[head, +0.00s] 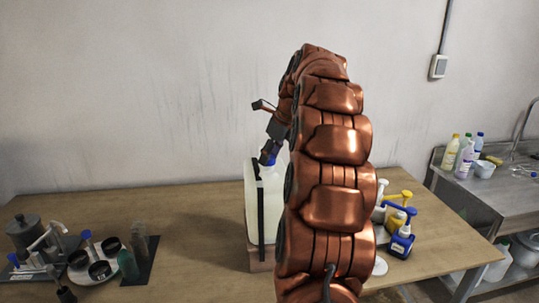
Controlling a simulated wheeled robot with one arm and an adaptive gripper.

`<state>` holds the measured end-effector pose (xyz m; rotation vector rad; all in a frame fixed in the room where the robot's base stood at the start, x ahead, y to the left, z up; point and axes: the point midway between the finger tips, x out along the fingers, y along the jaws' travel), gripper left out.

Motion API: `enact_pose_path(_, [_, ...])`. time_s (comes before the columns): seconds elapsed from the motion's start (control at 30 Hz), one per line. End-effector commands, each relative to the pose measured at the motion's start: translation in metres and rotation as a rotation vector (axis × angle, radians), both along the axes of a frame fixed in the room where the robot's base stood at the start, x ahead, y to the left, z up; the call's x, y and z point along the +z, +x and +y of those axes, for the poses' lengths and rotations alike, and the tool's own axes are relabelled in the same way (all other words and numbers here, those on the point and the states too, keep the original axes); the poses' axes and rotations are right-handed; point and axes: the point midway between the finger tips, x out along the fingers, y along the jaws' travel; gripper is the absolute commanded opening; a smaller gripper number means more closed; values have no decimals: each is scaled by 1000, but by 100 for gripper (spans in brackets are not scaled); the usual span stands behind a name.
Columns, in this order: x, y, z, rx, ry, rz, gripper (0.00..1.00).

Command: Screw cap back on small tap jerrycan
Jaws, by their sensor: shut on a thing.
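A whitish translucent jerrycan (270,200) with a black vertical strip stands upright on a wooden block (261,258) on the table. My gripper (269,156) points down at the top of the jerrycan and is shut on a blue cap (272,160). The cap is at the jerrycan's top, over the neck area. I cannot tell whether it sits on the neck or just above it. My copper arm hides the right side of the jerrycan.
The wooden table (190,215) is clear left of the jerrycan. Blue and yellow pump bottles (401,240) stand right of my arm. A metal sink counter (480,195) holds several bottles.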

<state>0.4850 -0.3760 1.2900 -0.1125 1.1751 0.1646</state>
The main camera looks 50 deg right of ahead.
Motion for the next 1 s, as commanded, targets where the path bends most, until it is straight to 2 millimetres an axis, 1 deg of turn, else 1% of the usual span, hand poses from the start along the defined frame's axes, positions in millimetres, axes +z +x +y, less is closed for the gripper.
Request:
enact_pose_path(0.6, [-7,0,0,0,-1,-1,32])
enact_pose_path(1.0, [-8,0,0,0,-1,0,32])
